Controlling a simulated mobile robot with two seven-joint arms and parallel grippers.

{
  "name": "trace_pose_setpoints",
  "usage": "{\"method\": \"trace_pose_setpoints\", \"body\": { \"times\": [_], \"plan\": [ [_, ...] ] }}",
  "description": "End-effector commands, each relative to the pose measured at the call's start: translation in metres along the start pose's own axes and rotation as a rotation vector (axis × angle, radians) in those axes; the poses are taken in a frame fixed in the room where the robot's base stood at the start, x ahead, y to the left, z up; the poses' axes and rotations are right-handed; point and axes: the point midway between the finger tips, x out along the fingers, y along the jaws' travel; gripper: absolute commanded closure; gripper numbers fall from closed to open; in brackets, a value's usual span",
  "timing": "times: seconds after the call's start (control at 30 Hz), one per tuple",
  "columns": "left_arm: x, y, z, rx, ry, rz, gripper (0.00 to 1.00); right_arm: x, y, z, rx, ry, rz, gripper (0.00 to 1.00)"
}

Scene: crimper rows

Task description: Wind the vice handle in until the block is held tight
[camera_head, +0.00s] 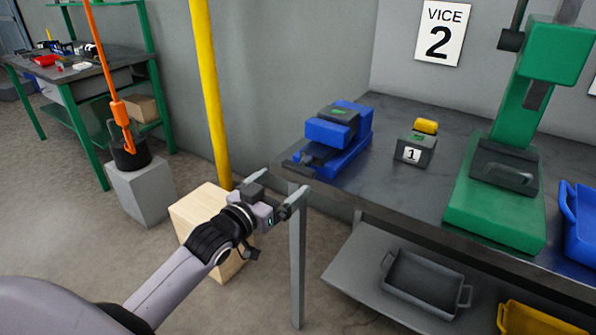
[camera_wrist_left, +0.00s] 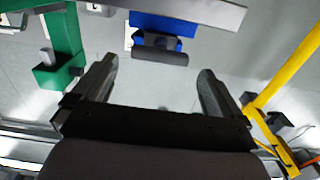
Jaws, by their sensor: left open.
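A blue vice (camera_head: 352,150) stands on the left end of the dark bench, a green patch on its top. Dark parts show at its near left end; I cannot make out the handle clearly there, or whether a block is between the jaws. In the left wrist view the vice (camera_wrist_left: 150,22) is beyond the fingertips, with a dark bar-like part (camera_wrist_left: 160,55) facing me. My left gripper (camera_head: 280,194) is open and empty, off the bench's left end, apart from the vice. Its fingers also show in the left wrist view (camera_wrist_left: 157,78). My right gripper is out of view.
A grey block marked 1 (camera_head: 412,152) with a yellow top and a green press (camera_head: 498,205) stand on the bench (camera_head: 395,118). A yellow post (camera_head: 208,90) and wooden box (camera_head: 190,212) are near my left arm. Trays sit on the lower shelf (camera_head: 362,262).

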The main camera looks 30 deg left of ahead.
Motion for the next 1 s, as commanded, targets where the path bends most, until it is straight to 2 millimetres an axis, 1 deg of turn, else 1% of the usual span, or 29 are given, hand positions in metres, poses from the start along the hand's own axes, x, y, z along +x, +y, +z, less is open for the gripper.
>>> {"method": "trace_pose_setpoints", "body": {
  "times": [0.03,0.17,0.4,0.6,0.8,1.0],
  "plan": [
    [0.003,-0.002,-0.004,-0.001,0.008,-0.001,0.0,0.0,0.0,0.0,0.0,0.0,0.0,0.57],
    [0.012,-0.002,-0.005,-0.003,0.011,-0.002,0.0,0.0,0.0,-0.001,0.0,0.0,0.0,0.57],
    [0.042,-0.002,-0.005,-0.002,0.009,-0.002,0.0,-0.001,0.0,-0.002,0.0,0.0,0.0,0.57],
    [0.063,-0.001,-0.005,-0.002,0.009,-0.001,0.0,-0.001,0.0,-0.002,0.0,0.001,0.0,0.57],
    [0.072,-0.001,-0.004,-0.001,0.008,-0.001,0.0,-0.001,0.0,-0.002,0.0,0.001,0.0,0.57],
    [0.073,-0.001,-0.004,-0.001,0.007,-0.001,0.0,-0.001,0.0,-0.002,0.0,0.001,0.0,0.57]
  ]
}}
